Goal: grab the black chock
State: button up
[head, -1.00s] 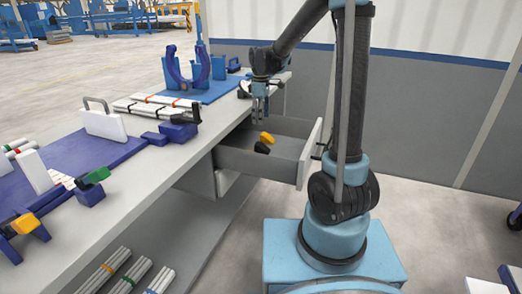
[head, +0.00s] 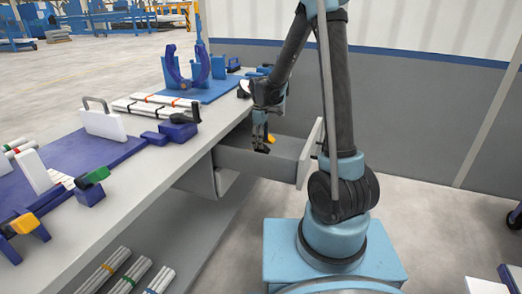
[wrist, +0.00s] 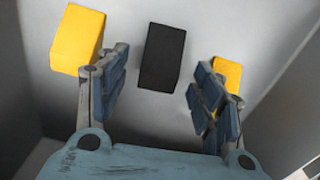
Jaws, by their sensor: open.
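The black chock (wrist: 162,57) is a dark block on the light drawer floor, in the upper middle of the wrist view. My gripper (wrist: 159,78) is open, with one finger to the left of the chock and one to the right. The chock lies between the finger lines, with visible gaps on both sides. In the head view my gripper (head: 263,140) points down inside the open drawer (head: 309,155) and largely covers the spot where the chock lies.
One yellow block (wrist: 77,40) lies left of the chock, close to the left finger. Another yellow block (wrist: 228,74) is partly hidden behind the right finger. Drawer walls stand close around my gripper. The workbench (head: 150,185) is beside the drawer, with pipes and clamps on it.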

jog(key=shift+f, duration=1.5)
jog(key=shift+c, duration=0.6)
jog(key=c, duration=1.1)
jog(key=shift+o, duration=0.2)
jog(key=shift+r, duration=0.1)
